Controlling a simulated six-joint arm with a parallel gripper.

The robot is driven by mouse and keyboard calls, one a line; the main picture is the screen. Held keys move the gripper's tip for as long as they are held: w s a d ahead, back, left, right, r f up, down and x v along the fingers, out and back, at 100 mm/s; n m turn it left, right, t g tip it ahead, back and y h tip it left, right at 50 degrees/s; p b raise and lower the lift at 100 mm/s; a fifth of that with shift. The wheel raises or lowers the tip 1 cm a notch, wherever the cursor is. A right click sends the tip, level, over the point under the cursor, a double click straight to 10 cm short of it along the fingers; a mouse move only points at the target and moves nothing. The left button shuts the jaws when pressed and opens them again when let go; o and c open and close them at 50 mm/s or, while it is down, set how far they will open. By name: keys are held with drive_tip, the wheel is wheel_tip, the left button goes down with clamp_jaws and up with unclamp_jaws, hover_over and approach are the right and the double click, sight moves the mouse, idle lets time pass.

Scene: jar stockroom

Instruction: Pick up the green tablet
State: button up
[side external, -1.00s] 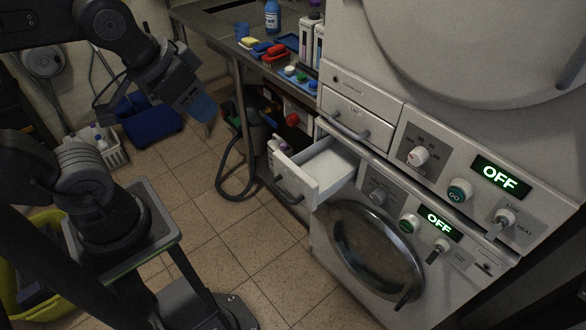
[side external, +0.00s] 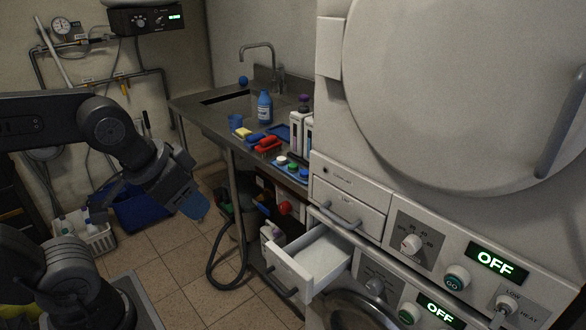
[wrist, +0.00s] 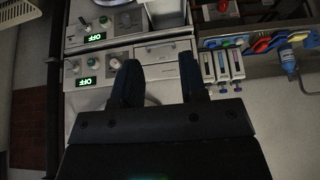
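The green tablet (side external: 293,168) is a small round piece between a white one and a blue one. They sit in a row on a small tray (side external: 277,167) at the front edge of the steel counter. My gripper (side external: 197,207) is to the left of the counter, in the air above the floor and well apart from the tablet. In the wrist view my gripper (wrist: 159,75) has its two dark fingers spread, with nothing held between them. The tablet is too small and dark to make out surely there.
The steel counter (side external: 205,112) holds a blue bottle (side external: 264,107), a yellow sponge (side external: 243,132), red and blue brushes, and tall white bottles (side external: 297,133). An open white drawer (side external: 290,275) juts out below the counter's right end, beside the machines.

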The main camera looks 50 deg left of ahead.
drive_tip(key=shift+o, duration=0.7)
